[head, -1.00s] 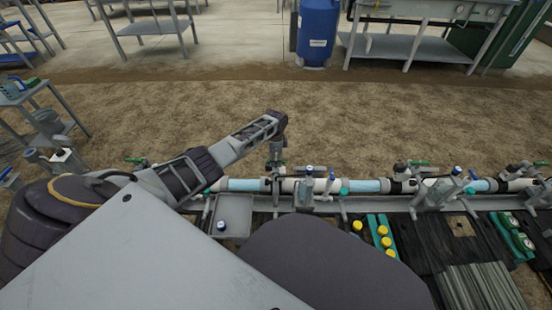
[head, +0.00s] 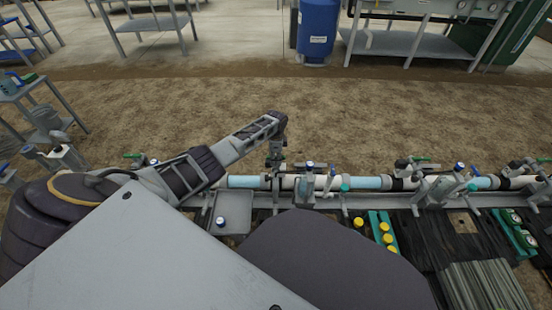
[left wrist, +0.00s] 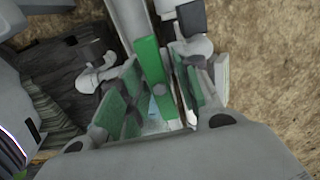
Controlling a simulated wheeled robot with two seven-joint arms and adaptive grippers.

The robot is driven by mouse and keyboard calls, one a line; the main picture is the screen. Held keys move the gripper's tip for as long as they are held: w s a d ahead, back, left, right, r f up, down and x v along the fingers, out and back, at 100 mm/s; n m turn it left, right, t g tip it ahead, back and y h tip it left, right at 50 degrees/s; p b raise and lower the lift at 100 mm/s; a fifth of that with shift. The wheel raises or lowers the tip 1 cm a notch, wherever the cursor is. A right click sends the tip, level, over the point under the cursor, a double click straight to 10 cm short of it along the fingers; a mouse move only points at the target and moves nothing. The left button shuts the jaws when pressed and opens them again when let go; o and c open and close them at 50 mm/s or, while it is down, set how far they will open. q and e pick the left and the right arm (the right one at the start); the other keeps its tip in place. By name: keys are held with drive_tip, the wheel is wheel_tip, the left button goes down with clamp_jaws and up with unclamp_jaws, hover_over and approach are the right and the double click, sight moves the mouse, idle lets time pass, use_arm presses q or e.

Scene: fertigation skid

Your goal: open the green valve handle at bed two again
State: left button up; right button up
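In the left wrist view a green valve handle (left wrist: 149,62) stands between the green-padded fingers of my left gripper (left wrist: 158,98). The fingers are apart, one on each side of it, and I see no clear grip on it. In the head view my left gripper (head: 275,157) points down over the pipe line (head: 243,182). The handle under it is hidden there by the gripper. Other green handles show on the line at the left (head: 133,156) and at the right (head: 422,158). My right gripper is not in view.
A small grey tray (head: 234,222) with a blue-capped bottle hangs at the line's near side. Clear filter housings and blue-topped fittings (head: 310,165) stand close by on the right. Yellow-capped bottles (head: 386,238) sit in a green rack. Bare soil lies behind the line.

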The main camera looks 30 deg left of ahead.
use_arm(q)
clamp_jaws()
drive_tip(key=shift+r+n+p, duration=0.1)
drive_tip(key=shift+n+p, duration=0.4)
drive_tip(key=shift+n, duration=0.1)
drive_tip(key=shift+n+p, duration=0.6)
drive_tip(key=shift+n, duration=0.6)
drive_tip(key=n+p, duration=0.1)
drive_tip(key=n, duration=0.3)
drive_tip(key=shift+p, duration=0.3)
drive_tip(key=n+p, duration=0.1)
drive_tip(key=n, duration=0.5)
drive_tip(key=shift+n+p, duration=0.55)
drive_tip(key=shift+n, duration=2.35)
